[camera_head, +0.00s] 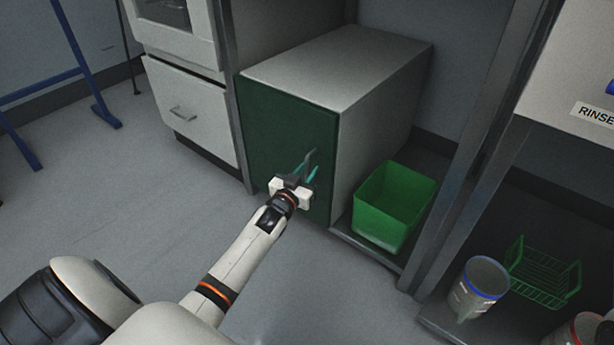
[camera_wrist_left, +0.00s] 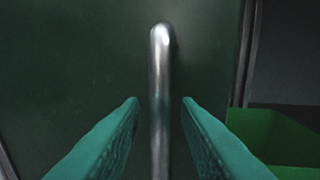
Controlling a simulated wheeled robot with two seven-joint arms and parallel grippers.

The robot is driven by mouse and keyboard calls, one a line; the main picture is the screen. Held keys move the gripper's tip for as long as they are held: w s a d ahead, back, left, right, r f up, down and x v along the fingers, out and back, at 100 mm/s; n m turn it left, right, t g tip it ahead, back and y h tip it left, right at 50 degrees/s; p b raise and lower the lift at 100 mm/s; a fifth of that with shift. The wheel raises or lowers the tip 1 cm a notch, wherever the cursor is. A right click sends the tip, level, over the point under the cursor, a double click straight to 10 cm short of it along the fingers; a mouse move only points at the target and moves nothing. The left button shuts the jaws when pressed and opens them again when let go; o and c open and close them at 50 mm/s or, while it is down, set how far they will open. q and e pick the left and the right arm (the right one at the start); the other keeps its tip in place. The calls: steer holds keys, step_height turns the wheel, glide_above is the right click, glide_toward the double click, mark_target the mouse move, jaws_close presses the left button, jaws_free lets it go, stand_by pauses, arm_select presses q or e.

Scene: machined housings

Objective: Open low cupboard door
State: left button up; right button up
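The low cupboard has a dark green door (camera_head: 280,137) on its front, and the door is shut. A metal bar handle (camera_wrist_left: 160,95) stands upright on the door in the left wrist view; its upper end also shows in the head view (camera_head: 311,156). My left gripper (camera_head: 305,172) is in front of the door at the handle. In the left wrist view its two teal fingers (camera_wrist_left: 160,135) are open, one on each side of the handle, with a gap on both sides. The handle's lower end is out of that view. My right gripper is not in view.
A green bin (camera_head: 394,205) stands right of the cupboard, beside a metal post (camera_head: 470,160). A white drawer unit (camera_head: 190,108) stands to the left. A grey bucket (camera_head: 478,287) and green wire basket (camera_head: 543,272) are at lower right. The floor (camera_head: 130,190) in front is clear.

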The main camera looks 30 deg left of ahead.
arm_select(q)
steer(key=shift+w, duration=0.1)
jaws_close()
stand_by(0.3)
